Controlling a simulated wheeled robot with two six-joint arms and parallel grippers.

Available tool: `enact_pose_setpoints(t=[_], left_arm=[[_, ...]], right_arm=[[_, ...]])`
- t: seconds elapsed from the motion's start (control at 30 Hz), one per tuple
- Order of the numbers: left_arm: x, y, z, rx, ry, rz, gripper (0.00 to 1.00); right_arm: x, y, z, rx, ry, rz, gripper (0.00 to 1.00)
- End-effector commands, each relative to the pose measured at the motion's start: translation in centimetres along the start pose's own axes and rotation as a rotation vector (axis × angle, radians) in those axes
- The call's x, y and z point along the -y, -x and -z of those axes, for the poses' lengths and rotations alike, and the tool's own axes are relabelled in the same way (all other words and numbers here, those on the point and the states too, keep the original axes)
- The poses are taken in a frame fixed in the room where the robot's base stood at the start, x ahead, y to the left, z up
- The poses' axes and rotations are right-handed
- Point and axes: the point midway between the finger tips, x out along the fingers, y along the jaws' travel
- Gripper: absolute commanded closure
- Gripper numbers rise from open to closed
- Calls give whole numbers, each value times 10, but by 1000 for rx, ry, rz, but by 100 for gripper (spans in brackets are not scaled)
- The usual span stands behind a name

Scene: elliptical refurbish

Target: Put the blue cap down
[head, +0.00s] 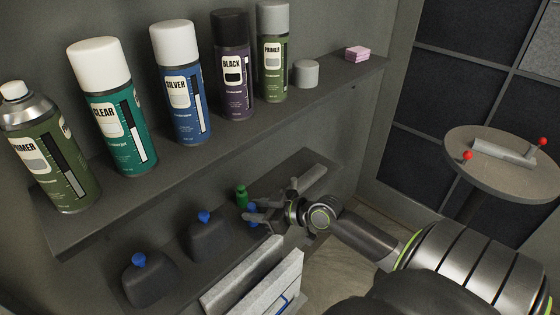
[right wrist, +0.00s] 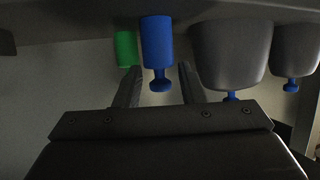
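The blue cap (right wrist: 157,40) shows in the right wrist view as a wide cylinder with a narrower stem and round knob. It also shows in the head view (head: 253,210), partly hidden by my right gripper. It appears to stand on the lower shelf (head: 165,292). My right gripper (head: 250,211) reaches in from the right, low over that shelf. In the right wrist view the gripper's fingers (right wrist: 160,68) are apart on either side of the cap, with a visible gap at the right finger. Whether the left finger touches is unclear. My left gripper is not in view.
A green bottle (head: 241,195) stands beside the cap. Two dark containers (head: 209,241) (head: 149,286) with blue knobs stand left of it. Several spray cans (head: 183,85) line the upper shelf (head: 215,140). White panels (head: 245,275) lean in front. A round table (head: 465,138) is at right.

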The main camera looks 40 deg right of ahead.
Motion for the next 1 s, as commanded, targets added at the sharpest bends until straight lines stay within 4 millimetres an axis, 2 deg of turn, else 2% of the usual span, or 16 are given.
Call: enact_pose_setpoints(t=[0.03, 0.2, 0.4, 0.63, 1.0], left_arm=[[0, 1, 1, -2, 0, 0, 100], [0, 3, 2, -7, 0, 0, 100], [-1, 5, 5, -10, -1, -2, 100], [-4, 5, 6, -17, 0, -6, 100], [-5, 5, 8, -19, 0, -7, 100]], right_arm=[[-1, 12, -1, 5, 5, -2, 64], [-1, 43, -1, 6, 5, -1, 64], [-1, 71, -1, 4, 4, -1, 64], [0, 85, 0, 1, 0, 0, 64], [0, 86, 0, -1, 0, 0, 64]])
